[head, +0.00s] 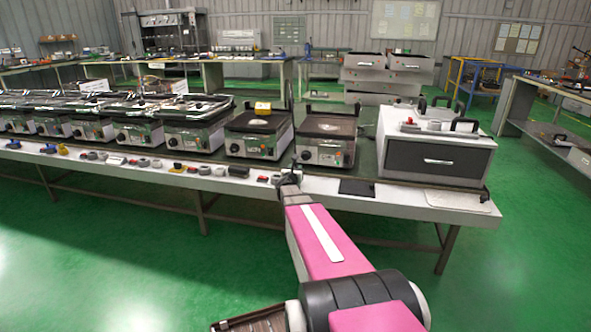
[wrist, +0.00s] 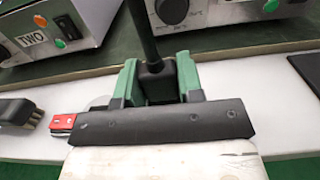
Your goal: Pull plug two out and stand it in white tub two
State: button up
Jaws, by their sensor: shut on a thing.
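My gripper (wrist: 157,82) has green fingers and is shut on a black plug (wrist: 156,78). A dark cord rises from the plug toward the top of the wrist view. No number shows on the plug, and its lower end is hidden by the gripper's dark bar. In the head view my gripper (head: 290,180) is at the bench's front strip, before the right-hand heating units. A unit labelled TWO (wrist: 35,38) stands at the left of the wrist view. A pale round shape (wrist: 100,101) is partly hidden beside the left finger. I cannot pick out white tub two for certain.
A loose black plug with prongs (wrist: 17,112) and a red piece (wrist: 62,122) lie left of my gripper. Small parts line the white strip (head: 325,187) to the left. A dark pad (head: 356,187) and a drawer box (head: 435,155) are to the right.

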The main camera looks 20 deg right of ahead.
jog(key=shift+f, duration=1.45)
jog(key=o, duration=1)
jog(key=v, duration=1.1)
jog(key=shift+w, duration=0.15)
